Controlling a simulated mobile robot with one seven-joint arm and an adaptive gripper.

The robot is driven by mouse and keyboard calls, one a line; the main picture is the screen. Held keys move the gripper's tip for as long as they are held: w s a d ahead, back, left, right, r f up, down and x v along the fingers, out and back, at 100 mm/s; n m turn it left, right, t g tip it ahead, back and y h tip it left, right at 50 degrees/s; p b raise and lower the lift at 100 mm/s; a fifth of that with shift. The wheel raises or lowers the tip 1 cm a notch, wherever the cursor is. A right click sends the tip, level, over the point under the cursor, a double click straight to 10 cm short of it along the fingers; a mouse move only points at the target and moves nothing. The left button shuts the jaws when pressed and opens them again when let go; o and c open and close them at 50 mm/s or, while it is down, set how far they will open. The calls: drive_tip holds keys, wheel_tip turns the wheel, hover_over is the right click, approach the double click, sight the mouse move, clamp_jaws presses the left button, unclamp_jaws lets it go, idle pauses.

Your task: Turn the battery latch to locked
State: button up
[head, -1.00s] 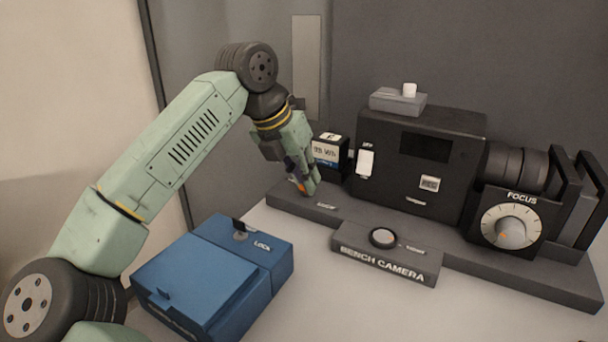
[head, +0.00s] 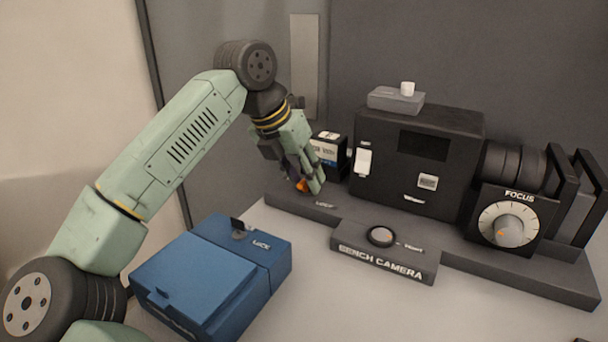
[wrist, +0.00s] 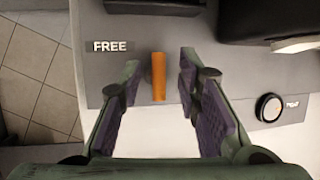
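The battery latch shows as an orange bar (wrist: 158,76) in the wrist view, on the grey base near the label FREE (wrist: 110,46). It points toward my gripper and stands between the two fingers. My gripper (wrist: 158,90) is open, with a finger on each side of the bar and a gap on both sides. In the head view my gripper (head: 308,190) is low over the left end of the base, and only a bit of the orange latch (head: 301,185) shows beside the fingers. The battery (head: 326,150) stands in its place just behind my gripper.
The black bench camera (head: 385,165) stands on its grey base (head: 505,266), with a focus dial (head: 510,232) at right. A round knob (head: 380,236) is in front. A blue case (head: 205,275) sits front left. The tabletop between them is clear.

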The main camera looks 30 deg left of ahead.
drive_tip(key=shift+r, duration=0.1)
drive_tip(key=v, duration=1.2)
